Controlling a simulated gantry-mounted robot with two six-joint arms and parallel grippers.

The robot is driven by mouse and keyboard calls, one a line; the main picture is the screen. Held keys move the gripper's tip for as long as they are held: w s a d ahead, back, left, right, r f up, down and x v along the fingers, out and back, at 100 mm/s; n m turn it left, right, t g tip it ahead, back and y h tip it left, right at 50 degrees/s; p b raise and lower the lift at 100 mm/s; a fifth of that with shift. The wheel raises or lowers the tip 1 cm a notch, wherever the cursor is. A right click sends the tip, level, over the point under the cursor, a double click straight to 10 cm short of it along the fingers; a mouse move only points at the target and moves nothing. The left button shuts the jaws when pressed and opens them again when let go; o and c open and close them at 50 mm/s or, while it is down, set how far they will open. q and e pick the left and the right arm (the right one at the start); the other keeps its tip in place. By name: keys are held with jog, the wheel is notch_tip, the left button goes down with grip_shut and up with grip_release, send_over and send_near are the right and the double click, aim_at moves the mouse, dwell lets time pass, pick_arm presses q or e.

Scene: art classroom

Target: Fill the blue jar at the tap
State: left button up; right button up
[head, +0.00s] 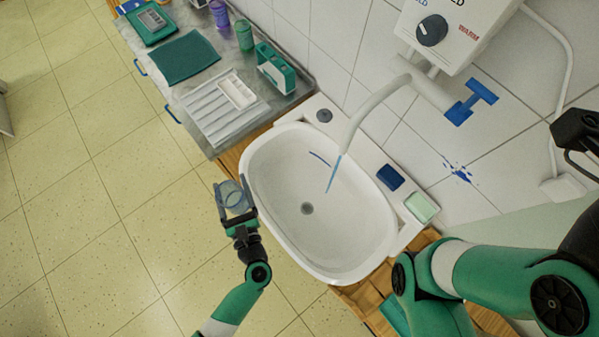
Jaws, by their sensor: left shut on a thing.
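My left gripper (235,203) is shut on the blue jar (233,195), a see-through bluish vessel. They are just left of the white sink basin (268,165), at its outer edge, and appear to be over the floor side. The pale tap spout (372,103) reaches over the basin. A thin light-blue stream (333,175) runs from its tip into the basin. The blue tap handle (468,103) is at the wall. The jar's contents are hard to make out. My right gripper is not clearly shown; a dark part at the right edge may belong to it.
A blue sponge (390,177) and a green soap block (421,207) lie on the sink's right ledge. A heater box (440,35) hangs above. My right arm covers the lower right.

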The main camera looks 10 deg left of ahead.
pick_arm(q)
jog(key=w+d+b, duration=0.6)
jog(key=d+b, duration=0.6)
jog(key=w+d+b, duration=0.7)
jog(key=d+b, duration=0.6)
jog(key=shift+d, duration=0.2)
dwell(1.4)
jog(key=shift+s, duration=0.1)
dwell(3.8)
